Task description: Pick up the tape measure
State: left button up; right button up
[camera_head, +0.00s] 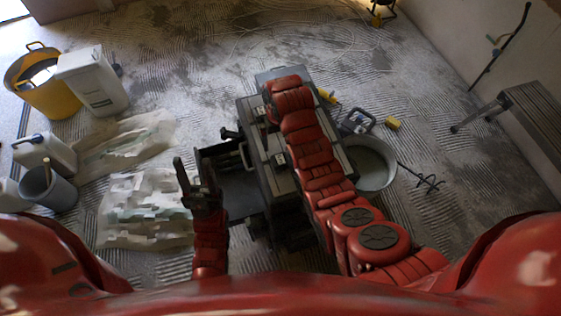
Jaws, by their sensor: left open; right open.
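I cannot pick out the tape measure for certain. A small yellow item (327,96) shows at the right edge of the dark tool chest, partly behind my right arm. Another small yellow block (392,123) lies on the floor to the right; either is too small to identify. My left gripper (191,170) is open and empty, left of the chest's open drawer. My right arm reaches over the top of the dark tool chest (256,150). Its gripper is hidden beyond the arm's far end.
A grey bucket (378,180) with a mixing whisk (428,183) stands right of the chest. An open drawer (232,186) juts left. Plastic sheeting (145,215), a yellow tub (55,98) and white canisters (95,85) are at left. A step bench (535,110) stands at right.

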jog(key=p, duration=0.2)
send_over(280, 159)
notch_tip(280, 159, down, 6)
jog(key=shift+f, duration=0.1)
jog(key=shift+w+f+p, duration=0.1)
jog(key=shift+f+p, duration=0.2)
jog(key=shift+f, duration=1.05)
notch_tip(280, 159, down, 4)
jog(key=b, duration=0.3)
jog(key=shift+r, duration=0.1)
jog(key=shift+r, duration=0.1)
